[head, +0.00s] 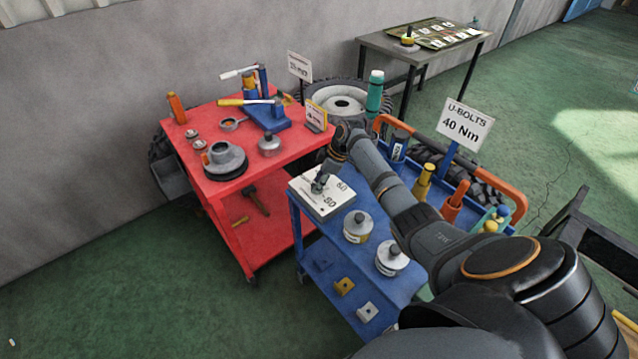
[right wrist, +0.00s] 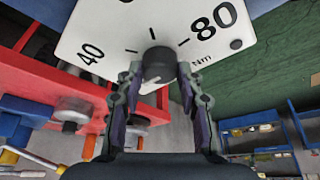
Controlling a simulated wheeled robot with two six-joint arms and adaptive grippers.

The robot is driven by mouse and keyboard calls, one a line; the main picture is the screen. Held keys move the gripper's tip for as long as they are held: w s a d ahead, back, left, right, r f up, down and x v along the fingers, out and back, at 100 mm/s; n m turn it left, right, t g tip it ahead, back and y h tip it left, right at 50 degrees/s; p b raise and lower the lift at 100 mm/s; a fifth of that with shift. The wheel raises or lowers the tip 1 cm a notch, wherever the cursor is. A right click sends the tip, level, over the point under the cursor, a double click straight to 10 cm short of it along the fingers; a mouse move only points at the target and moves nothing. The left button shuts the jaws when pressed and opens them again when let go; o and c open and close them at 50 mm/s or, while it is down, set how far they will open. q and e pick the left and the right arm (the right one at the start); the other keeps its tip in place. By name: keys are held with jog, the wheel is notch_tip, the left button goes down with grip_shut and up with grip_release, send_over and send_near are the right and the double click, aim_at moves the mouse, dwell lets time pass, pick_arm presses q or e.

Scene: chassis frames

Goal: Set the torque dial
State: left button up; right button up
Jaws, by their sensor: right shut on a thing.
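A dark round knob (right wrist: 158,62) sits on the face. My right gripper (right wrist: 159,76) has its fingers on either side of the knob and is shut on it. In the head view the right gripper (head: 321,182) reaches down onto the box and hides the knob. I cannot tell the knob's pointer setting. A sign (head: 464,126) reads "U-BOLTS 40 Nm". My left gripper is not in view.
The blue cart (head: 310,229) also carries two grey-topped round pots (head: 358,227) (head: 392,258) and several bottles. A red cart (head: 222,182) with tools stands close on the left. A table (head: 375,42) is at the back. Green floor is open at lower left.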

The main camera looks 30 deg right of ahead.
jog(key=o, duration=1.2)
jog(key=shift+r, duration=0.2)
jog(key=v, duration=1.1)
jog(key=shift+r, duration=0.3)
jog(key=shift+f, duration=0.1)
